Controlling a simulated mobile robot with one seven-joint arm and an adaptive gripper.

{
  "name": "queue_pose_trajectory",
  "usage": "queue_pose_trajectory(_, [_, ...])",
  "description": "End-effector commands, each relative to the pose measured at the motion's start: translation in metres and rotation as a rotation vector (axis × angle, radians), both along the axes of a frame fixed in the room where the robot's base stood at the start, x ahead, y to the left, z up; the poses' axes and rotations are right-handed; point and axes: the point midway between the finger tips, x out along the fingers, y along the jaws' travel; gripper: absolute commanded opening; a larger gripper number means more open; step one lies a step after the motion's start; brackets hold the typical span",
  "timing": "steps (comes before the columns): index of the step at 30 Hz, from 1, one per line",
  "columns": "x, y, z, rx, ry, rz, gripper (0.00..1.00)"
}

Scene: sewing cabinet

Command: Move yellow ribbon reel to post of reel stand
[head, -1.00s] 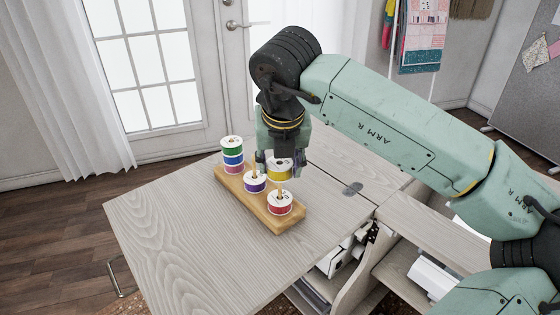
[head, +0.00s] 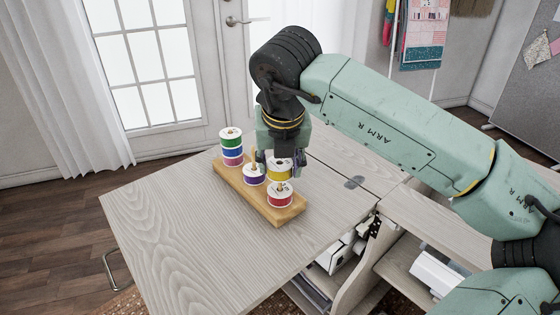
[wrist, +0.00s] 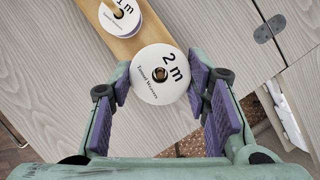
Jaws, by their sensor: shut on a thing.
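The yellow ribbon reel (head: 280,176) has a white top, marked "2 m" in the wrist view (wrist: 150,88). My gripper (head: 279,164) is shut on it, with a purple-padded finger on each side in the wrist view (wrist: 160,80). The wooden reel stand (head: 241,191) lies on the table. The red reel (head: 280,199) sits at its near end, with a post tip rising from it. The yellow reel is held level just above the red reel and hides it in the wrist view. Brown shows in the yellow reel's hole; I cannot tell whether the post is inside.
A purple reel (head: 254,176) sits mid-stand, close beside my gripper, and shows in the wrist view (wrist: 121,15). A stack of green, blue and pink reels (head: 231,145) stands at the far end. The tabletop (head: 165,215) is clear to the left.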

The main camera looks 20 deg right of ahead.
Motion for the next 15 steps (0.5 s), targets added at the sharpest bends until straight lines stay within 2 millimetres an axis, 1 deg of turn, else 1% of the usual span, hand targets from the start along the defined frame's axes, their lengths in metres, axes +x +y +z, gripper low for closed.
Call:
queue_pose_trajectory(6, [0.0001,0.0,0.0001,0.0,0.0,0.0,0.22])
queue_pose_trajectory(7, [0.0001,0.0,0.0001,0.0,0.0,0.0,0.45])
queue_pose_trajectory(15, [0.0001,0.0,0.0001,0.0,0.0,0.0,0.63])
